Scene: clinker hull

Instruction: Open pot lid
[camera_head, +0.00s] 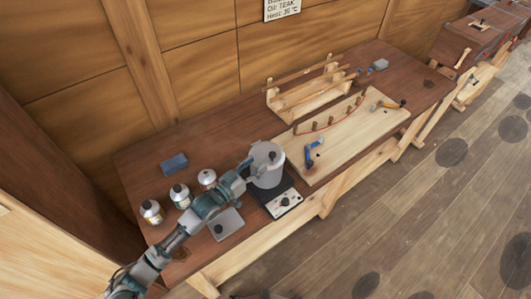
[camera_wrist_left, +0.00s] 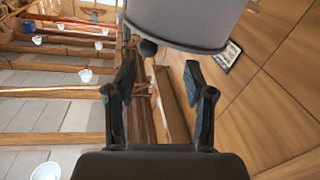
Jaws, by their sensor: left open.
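A grey pot (camera_head: 267,177) stands upright on a black hot plate (camera_head: 283,202) near the table's front edge. Its grey lid (camera_head: 262,150) is on top, with a dark knob (camera_head: 272,156). My left gripper (camera_head: 248,164) is at the left side of the pot, near the lid; the head view does not make clear whether it touches. In the wrist view the pot (camera_wrist_left: 190,18) fills the top. The knob (camera_wrist_left: 148,47) shows just beyond my open left fingers (camera_wrist_left: 159,70), which hold nothing. My right gripper is not in view.
Several small cans, one of them white-topped (camera_head: 180,195), stand left of my arm. A blue block (camera_head: 174,163) lies behind them. A grey plate with a knob (camera_head: 225,224) lies in front. A pale board (camera_head: 340,135) with tools and a wooden rack (camera_head: 310,92) are to the right.

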